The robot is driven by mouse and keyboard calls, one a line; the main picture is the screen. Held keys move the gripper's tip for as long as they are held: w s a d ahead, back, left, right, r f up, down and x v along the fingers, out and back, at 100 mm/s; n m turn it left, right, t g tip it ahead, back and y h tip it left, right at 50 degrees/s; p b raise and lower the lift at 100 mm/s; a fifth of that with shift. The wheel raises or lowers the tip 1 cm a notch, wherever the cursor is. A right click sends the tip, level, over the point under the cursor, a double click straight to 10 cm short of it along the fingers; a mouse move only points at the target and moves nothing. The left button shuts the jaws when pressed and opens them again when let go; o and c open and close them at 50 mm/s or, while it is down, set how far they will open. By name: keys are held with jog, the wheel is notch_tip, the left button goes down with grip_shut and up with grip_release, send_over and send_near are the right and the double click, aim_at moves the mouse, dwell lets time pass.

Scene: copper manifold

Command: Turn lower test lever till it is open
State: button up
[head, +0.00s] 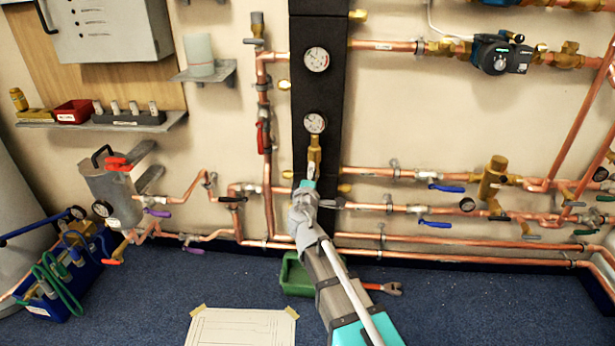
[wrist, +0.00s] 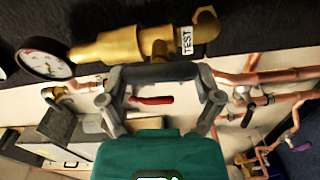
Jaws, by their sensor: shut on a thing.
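The lower test valve is a brass fitting (head: 314,152) under the lower gauge (head: 315,123) on the black panel. In the wrist view, its brass body (wrist: 110,47) lies across the top beside the gauge (wrist: 45,60), with a white TEST tag (wrist: 187,40). My gripper (wrist: 160,73) is shut on the lower test lever, just below the brass body in that view.
An upper gauge (head: 316,59) sits higher on the panel. Copper pipes run along the wall on both sides, with a red lever (head: 263,138) at left and blue levers (head: 437,223) at right. A green crate (head: 296,275) stands on the floor behind my arm.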

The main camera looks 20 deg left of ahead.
jog(key=shift+n, duration=0.6)
jog(key=o, duration=0.9)
jog(key=v, duration=1.2)
jog(key=shift+f, duration=0.1)
